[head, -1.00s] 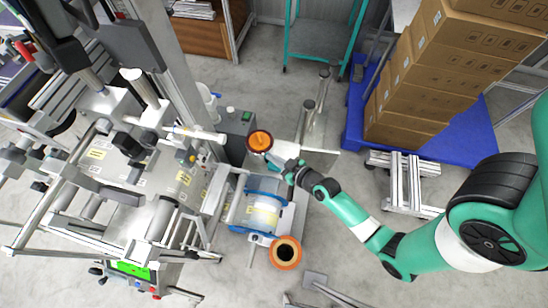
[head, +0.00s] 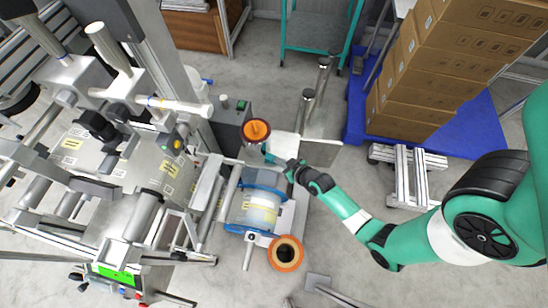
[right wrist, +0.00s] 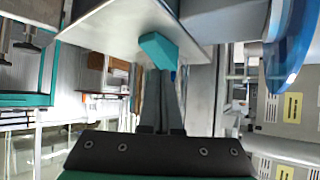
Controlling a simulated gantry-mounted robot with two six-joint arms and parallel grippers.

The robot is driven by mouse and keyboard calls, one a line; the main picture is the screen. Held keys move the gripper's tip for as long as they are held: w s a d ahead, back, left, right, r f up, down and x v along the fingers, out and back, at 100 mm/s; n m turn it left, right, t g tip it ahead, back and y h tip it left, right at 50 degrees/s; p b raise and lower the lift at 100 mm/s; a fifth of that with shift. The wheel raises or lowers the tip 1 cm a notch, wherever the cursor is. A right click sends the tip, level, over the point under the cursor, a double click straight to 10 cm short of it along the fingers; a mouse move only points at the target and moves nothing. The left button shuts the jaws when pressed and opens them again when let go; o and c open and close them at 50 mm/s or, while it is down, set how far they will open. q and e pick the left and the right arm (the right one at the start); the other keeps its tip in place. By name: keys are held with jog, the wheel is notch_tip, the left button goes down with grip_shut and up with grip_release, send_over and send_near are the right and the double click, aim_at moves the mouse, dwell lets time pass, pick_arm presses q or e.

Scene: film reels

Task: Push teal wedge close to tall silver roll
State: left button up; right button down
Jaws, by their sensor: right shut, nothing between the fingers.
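The teal wedge (right wrist: 160,48) shows in the right wrist view on a pale flat plate (right wrist: 112,32), just ahead of my fingertips. I cannot tell whether they touch it. My left gripper is out of view.
An orange reel (head: 257,130) is close to my right gripper. A blue-flanged roll (head: 258,208) and another orange-rimmed reel (head: 286,253) lie toward the front. The grey machine (head: 130,170) fills the left. Stacked boxes (head: 430,80) stand at the right.

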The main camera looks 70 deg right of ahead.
aim_at(270, 156)
jog(key=w, duration=0.1)
jog(key=w+d, duration=0.1)
jog(key=w, duration=0.1)
jog(key=shift+d+f+b, duration=0.1)
jog(key=shift+d+b, duration=0.2)
jog(key=shift+b, duration=0.05)
jog(key=shift+f+b, duration=0.55)
jog(key=shift+f, duration=0.2)
jog(key=shift+s+f, duration=0.1)
jog(key=shift+s, duration=0.05)
